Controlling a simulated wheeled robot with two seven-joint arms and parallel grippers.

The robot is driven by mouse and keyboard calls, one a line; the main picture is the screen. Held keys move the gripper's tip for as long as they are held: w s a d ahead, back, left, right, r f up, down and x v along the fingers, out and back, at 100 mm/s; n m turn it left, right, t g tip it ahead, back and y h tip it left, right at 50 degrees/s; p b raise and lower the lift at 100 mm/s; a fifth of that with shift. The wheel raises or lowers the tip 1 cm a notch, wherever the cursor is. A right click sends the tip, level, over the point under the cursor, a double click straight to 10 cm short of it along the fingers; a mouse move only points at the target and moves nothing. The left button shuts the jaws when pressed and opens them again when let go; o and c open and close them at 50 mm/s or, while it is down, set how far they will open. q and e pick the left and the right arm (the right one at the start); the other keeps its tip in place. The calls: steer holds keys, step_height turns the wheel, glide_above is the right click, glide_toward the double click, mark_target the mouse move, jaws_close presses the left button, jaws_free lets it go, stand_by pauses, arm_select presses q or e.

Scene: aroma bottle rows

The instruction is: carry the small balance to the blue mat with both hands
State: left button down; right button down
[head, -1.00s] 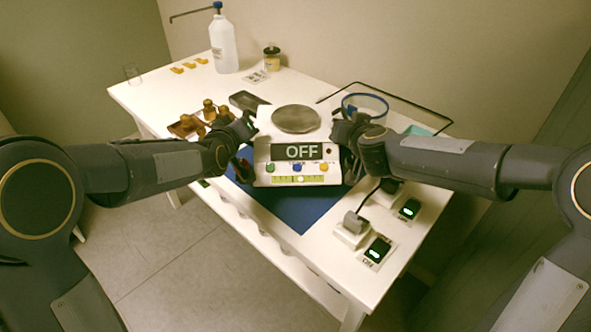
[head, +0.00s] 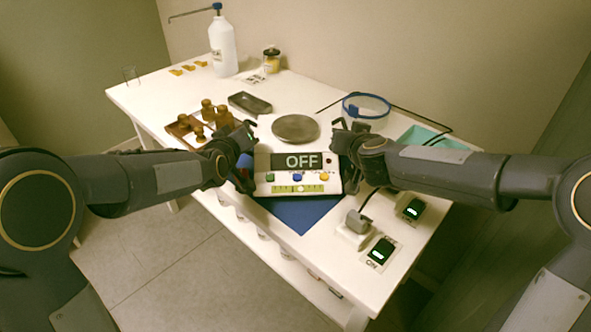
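The small balance (head: 283,162) is a white box with a round grey pan (head: 295,128) on top, an OFF display, coloured buttons and a yellow-green level strip. It looks level and sits over the blue mat (head: 302,216), whose front corner shows below it. My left gripper (head: 243,140) is at the balance's left side and my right gripper (head: 345,137) is at its right side. Both look open, their fingers spread close beside the balance. Their inner finger faces and any contact are partly hidden.
A white wash bottle (head: 222,47) and a yellow jar (head: 271,60) stand at the back. A blue-rimmed ring (head: 366,105), teal tray (head: 437,138), plug (head: 357,222) and green-lit switches (head: 381,250) are to the right.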

arm_select(q)
steer(key=shift+f+b, duration=0.55)
steer(key=shift+f, duration=0.1)
arm_select(e)
steer(key=shift+f, duration=0.7)
arm_select(q)
steer(key=c, duration=1.5)
jaws_free()
arm_select(e)
steer(key=c, duration=1.5)
jaws_free()
arm_select(q)
steer(key=shift+r, duration=0.1)
arm_select(e)
steer(key=shift+a+r, duration=0.1)
steer(key=shift+r, duration=0.05)
